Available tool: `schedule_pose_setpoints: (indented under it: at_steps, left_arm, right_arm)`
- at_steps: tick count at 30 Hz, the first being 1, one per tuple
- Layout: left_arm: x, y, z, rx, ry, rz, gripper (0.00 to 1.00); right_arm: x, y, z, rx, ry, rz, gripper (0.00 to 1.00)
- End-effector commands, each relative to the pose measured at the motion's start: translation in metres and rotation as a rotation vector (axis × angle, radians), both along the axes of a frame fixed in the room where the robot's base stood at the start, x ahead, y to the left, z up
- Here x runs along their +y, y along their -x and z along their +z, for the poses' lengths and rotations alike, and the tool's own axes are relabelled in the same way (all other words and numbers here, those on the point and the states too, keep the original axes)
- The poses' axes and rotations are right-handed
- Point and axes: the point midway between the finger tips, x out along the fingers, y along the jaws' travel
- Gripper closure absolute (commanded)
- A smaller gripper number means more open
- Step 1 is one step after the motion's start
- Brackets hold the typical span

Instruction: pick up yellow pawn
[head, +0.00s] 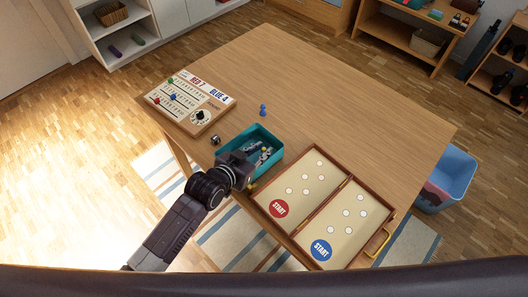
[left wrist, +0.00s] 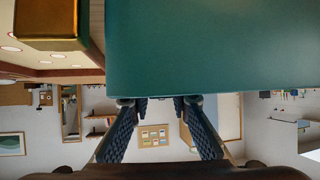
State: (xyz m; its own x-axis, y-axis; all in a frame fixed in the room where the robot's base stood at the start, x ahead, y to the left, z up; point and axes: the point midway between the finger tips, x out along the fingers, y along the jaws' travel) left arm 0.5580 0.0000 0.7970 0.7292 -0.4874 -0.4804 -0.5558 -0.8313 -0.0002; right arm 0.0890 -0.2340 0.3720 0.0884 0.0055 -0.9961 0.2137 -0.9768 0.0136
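A teal bin (head: 275,148) on the table holds several small pieces. A tiny yellowish spot in it (head: 264,150) may be the yellow pawn, but it is too small to be sure. My left gripper (head: 245,172) is at the bin's near left side and hides part of it. In the left wrist view its two fingers (left wrist: 160,104) are apart with nothing seen between them, and the teal bin (left wrist: 205,50) fills the view just beyond the tips. My right gripper is out of view.
A folding game board (head: 343,185) lies right of the bin. A gold block (left wrist: 48,25) shows at upper left in the wrist view. A scoreboard (head: 190,103), a dark die (head: 215,140) and a blue pawn (head: 263,110) lie beyond. The far right of the table is clear.

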Motion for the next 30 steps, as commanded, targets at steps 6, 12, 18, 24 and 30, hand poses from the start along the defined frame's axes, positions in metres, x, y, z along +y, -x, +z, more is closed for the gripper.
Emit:
schedule_pose_setpoints:
  at_steps: [6, 12, 18, 24, 30]
  left_arm:
    - [-0.002, -0.003, -0.002, 0.000, -0.001, 0.000, 0.82]
    - [-0.002, -0.003, -0.002, 0.000, 0.000, 0.000, 0.95]
    - [-0.002, -0.002, -0.002, 0.001, -0.001, 0.000, 0.96]
    - [-0.001, -0.003, -0.001, 0.000, 0.000, 0.000, 0.96]
    - [-0.002, -0.003, 0.011, -0.002, 0.001, 0.000, 0.96]
  right_arm:
    - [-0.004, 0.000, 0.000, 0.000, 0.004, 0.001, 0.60]
    - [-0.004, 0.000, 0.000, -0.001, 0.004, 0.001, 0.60]
    - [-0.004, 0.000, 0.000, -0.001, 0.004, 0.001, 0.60]
    - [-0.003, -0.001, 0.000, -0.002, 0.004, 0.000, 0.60]
    - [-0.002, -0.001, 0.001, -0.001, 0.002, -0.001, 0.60]
